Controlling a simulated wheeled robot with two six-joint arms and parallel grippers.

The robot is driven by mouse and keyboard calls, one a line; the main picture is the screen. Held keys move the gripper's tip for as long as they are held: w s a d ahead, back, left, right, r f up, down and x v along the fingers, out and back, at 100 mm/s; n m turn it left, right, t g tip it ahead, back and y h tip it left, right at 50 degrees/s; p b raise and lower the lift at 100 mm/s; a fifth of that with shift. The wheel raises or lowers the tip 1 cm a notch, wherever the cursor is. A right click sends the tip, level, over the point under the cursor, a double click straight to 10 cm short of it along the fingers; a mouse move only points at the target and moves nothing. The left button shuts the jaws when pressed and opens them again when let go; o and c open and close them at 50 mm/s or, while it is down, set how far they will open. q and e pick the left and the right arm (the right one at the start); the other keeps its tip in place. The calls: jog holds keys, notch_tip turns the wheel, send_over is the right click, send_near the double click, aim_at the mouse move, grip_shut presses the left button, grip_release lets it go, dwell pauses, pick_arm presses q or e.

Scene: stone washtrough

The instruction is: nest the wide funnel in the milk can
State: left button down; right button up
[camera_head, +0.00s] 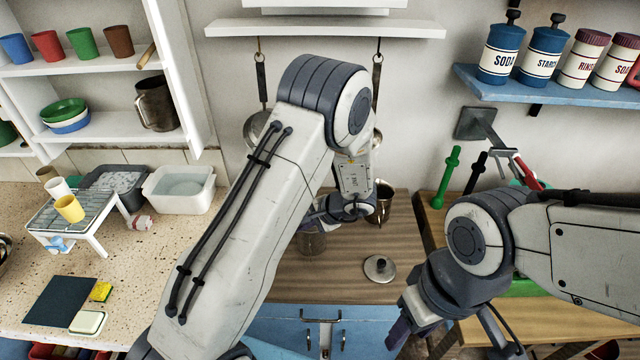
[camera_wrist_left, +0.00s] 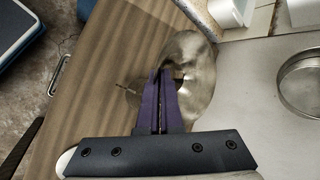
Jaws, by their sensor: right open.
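My left gripper (camera_head: 318,222) points down over the wooden counter, partly hidden by its own arm. In the left wrist view its purple fingers (camera_wrist_left: 161,80) are close together, with their tips at a shiny metal piece, which looks like the wide funnel (camera_wrist_left: 196,62). The funnel also shows below that gripper in the head view (camera_head: 310,242); the exact grip point is hidden. The metal milk can (camera_head: 383,204) stands upright just right of the left gripper, its mouth open and its left side partly covered. My right gripper (camera_head: 445,335) is open and empty near the front right.
A round metal lid with a knob (camera_head: 380,268) lies on the wooden counter (camera_head: 345,285) in front of the can. Pans hang on the wall behind. A white basin (camera_head: 180,188) and a wire rack (camera_head: 75,212) stand left. Green and black tools stand right.

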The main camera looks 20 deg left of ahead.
pick_arm(q)
jog(key=w+r+m+t, duration=0.1)
jog(key=w+r+m+t+p, duration=0.1)
jog(key=w+r, duration=0.1)
jog(key=w+r+m+t+p, duration=0.1)
jog(key=r+m, duration=0.1)
jog(key=shift+w+d+r+h, duration=0.25)
jog(key=shift+w+h, duration=0.05)
jog(key=shift+h, duration=0.1)
jog(key=shift+w+r+m+t, duration=0.15)
jog(key=shift+w+m+t, duration=0.1)
jog(key=shift+m+t, duration=0.05)
jog(key=shift+w+d, duration=0.1)
notch_tip(320, 180, down, 4)
jog(key=b, duration=0.6)
jog(key=shift+r, duration=0.15)
pick_arm(e)
notch_tip(320, 180, down, 3)
jog(key=shift+r, duration=0.15)
jog(key=shift+r, duration=0.2)
pick_arm(q)
jog(key=shift+p, duration=0.6)
pick_arm(e)
jog(key=shift+r, duration=0.45)
pick_arm(q)
jog(key=shift+p, duration=0.7)
pick_arm(e)
jog(key=shift+r, duration=0.7)
pick_arm(q)
jog(key=shift+f, duration=0.4)
